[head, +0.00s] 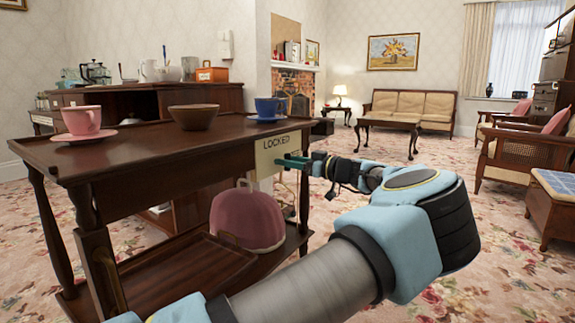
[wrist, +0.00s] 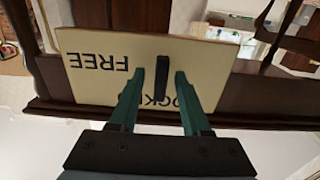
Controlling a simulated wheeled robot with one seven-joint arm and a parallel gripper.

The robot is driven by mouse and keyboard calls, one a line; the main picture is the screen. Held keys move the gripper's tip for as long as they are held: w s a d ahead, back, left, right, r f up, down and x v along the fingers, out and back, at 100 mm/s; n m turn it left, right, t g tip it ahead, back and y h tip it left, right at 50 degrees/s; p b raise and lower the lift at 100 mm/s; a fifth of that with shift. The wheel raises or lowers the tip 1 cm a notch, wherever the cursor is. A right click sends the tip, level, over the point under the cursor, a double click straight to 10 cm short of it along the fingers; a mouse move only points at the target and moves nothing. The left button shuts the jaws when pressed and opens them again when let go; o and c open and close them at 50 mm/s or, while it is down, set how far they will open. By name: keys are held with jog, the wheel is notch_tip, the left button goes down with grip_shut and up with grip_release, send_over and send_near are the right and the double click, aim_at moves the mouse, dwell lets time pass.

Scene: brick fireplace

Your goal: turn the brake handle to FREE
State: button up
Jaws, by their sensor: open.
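A cream card (head: 268,153) on the end of the dark wooden trolley (head: 165,146) reads LOCKED in the head view. In the wrist view the card (wrist: 90,82) appears upside down, with FREE clear at left and LOCKED partly covered. The dark brake handle (wrist: 162,76) stands out as a short bar over the LOCKED lettering, away from FREE. My gripper (head: 292,162) is open at the card. In the wrist view its green fingers (wrist: 160,73) lie either side of the handle, with gaps showing. The handle cannot be made out in the head view.
On the trolley top stand a pink cup (head: 82,120), a brown bowl (head: 193,117) and a blue cup (head: 267,107). A pink domed cover (head: 247,216) sits on the lower shelf.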

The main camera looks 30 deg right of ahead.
jog(key=shift+w+a, duration=0.1)
jog(key=shift+w, duration=0.05)
grip_shut()
dwell(0.4)
